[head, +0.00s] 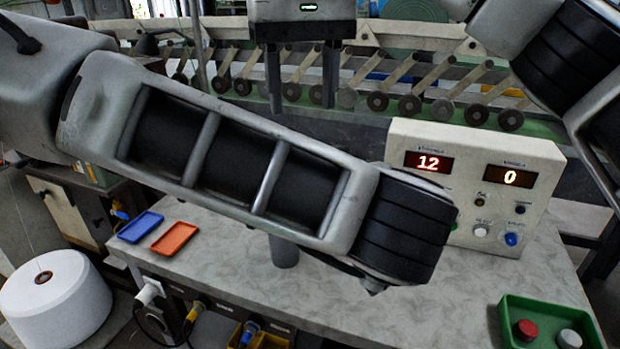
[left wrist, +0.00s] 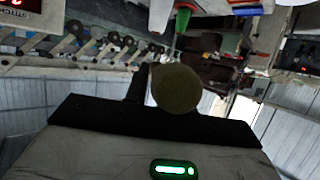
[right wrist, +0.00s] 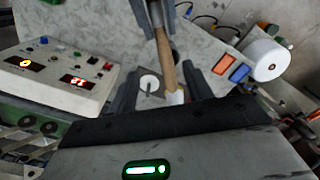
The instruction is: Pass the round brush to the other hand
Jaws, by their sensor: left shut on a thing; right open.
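The round brush (right wrist: 168,62) has a tan wooden handle with a pale end in the right wrist view. In the left wrist view its brown round end (left wrist: 177,88) faces the camera. My left gripper (right wrist: 156,12) is shut on it at the top of the right wrist view. My right gripper (head: 301,90) is open, fingers pointing down, at the top of the head view. In the right wrist view the handle runs down the picture between the right fingers (right wrist: 160,70), which are not closed on it. My left arm hides the left gripper and the brush in the head view.
A control box (head: 400,200) with red displays stands on the marbled table (head: 440,310). A blue tray (head: 140,227) and an orange tray (head: 175,238) lie at left, a green tray (head: 508,335) at front right. A grey cylinder (head: 285,252) is partly hidden. A white spool (head: 60,305) stands beside the table.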

